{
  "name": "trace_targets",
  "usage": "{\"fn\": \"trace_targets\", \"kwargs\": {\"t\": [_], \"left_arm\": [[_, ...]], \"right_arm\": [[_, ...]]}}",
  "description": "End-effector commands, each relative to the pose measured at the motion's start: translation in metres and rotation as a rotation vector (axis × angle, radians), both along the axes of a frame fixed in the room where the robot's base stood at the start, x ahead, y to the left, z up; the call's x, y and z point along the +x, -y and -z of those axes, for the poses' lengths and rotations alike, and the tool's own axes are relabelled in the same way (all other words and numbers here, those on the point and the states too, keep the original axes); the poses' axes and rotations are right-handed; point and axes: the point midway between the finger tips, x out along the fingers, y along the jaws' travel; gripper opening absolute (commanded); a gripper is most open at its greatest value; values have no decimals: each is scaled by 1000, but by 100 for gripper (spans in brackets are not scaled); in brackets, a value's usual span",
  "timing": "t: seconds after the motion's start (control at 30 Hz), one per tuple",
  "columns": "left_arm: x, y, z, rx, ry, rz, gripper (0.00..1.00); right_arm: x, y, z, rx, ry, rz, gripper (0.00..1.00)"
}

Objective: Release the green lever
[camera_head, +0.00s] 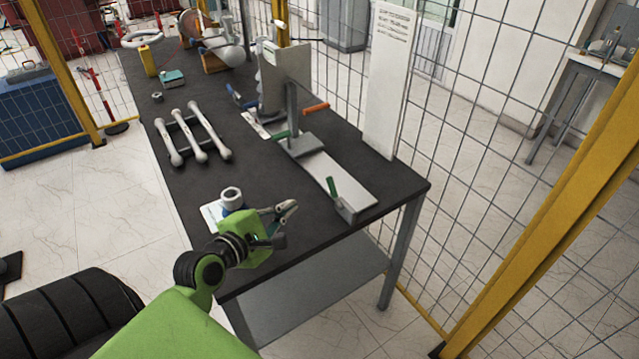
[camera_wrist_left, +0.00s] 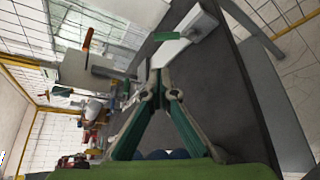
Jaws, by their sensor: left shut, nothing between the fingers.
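A second green lever (camera_head: 281,135) lies lower, near the fixture's upright; an orange lever (camera_head: 316,108) sticks out on the upright's right side. My left gripper (camera_head: 291,210) is above the table's near end, left of the nearer green lever and apart from it. In the left wrist view its fingers (camera_wrist_left: 163,91) are together with nothing between them. My right gripper is out of view.
The dark table (camera_head: 255,180) carries a rack with three white rods (camera_head: 190,135), and a white ring-topped part (camera_head: 231,197) stands beside my left gripper. A tall white panel (camera_head: 389,85) stands at the table's right edge. Mesh fencing (camera_head: 520,140) runs behind it.

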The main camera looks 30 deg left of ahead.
Motion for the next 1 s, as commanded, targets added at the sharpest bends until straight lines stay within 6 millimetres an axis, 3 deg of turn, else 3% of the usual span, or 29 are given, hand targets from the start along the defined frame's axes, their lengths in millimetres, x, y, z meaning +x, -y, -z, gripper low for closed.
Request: {"fn": "trace_targets", "kwargs": {"t": [0.2, 0.6, 0.8, 1.0], "left_arm": [[46, -2, 11, 2, 0, 1, 0], [117, -7, 33, 4, 0, 2, 0], [138, -8, 41, 4, 0, 1, 0], [145, -8, 44, 4, -1, 2, 0]], "right_arm": [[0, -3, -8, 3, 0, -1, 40], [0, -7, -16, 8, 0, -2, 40], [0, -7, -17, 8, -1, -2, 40], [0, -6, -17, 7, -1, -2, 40]]}}
